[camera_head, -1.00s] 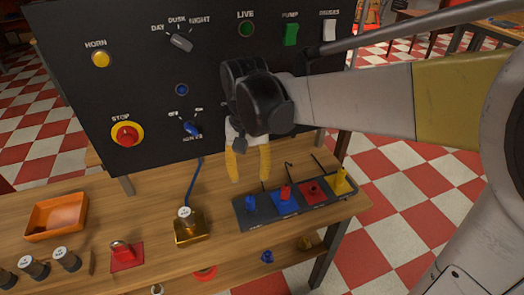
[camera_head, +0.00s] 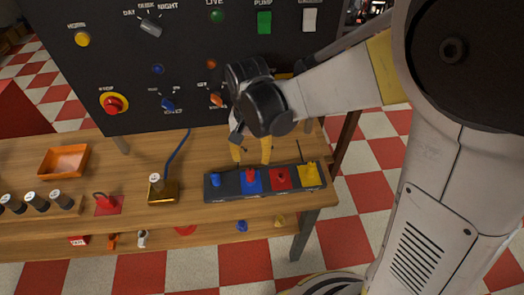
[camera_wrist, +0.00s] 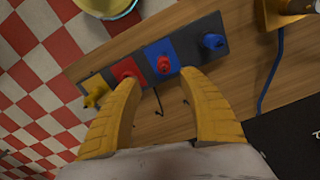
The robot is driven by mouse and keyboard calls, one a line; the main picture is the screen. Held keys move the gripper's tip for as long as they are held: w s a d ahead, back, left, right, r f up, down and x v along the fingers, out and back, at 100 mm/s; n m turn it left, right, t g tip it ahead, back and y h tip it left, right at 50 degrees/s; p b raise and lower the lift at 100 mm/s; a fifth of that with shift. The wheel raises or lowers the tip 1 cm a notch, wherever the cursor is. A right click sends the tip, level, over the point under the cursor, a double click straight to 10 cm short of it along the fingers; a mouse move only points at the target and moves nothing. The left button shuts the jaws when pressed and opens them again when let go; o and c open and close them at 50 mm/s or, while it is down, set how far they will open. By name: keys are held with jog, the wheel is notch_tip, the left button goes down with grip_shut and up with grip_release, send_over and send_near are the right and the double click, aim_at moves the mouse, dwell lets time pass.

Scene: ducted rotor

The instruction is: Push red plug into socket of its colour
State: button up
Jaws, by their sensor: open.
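The red plug (camera_head: 250,174) stands on the blue square of a dark socket strip (camera_head: 231,184); it also shows in the wrist view (camera_wrist: 163,63). The red socket (camera_head: 281,179) is the red square beside it, with a raised red ring or collar; it shows in the wrist view too (camera_wrist: 127,69). My gripper (camera_head: 250,158) is open and empty, its yellow fingers pointing down above the back of the strip. In the wrist view the fingertips (camera_wrist: 163,79) straddle the line to the red plug, which appears just past them, untouched as far as I can tell.
On the same strip, a blue plug (camera_head: 215,180) stands at the left end and a yellow plug (camera_head: 312,174) at the right end. Dark wires rise behind it. A black control panel (camera_head: 120,60) stands behind. A brass block (camera_head: 163,192) and an orange tray (camera_head: 64,161) lie left.

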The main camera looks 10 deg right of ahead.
aim_at(250, 172)
jog(key=f, duration=0.1)
jog(key=f+b, duration=0.1)
jog(key=f, duration=0.2)
jog(key=shift+a+f, duration=0.25)
jog(key=shift+a, duration=0.15)
jog(key=f+b, duration=0.2)
jog(key=f, duration=0.1)
jog(key=f+b, duration=0.1)
jog(key=f, duration=0.1)
jog(key=shift+w+f+b, duration=0.2)
jog(key=shift+w+b, duration=0.05)
jog(key=shift+b, duration=0.05)
jog(key=shift+r, duration=0.1)
grip_shut()
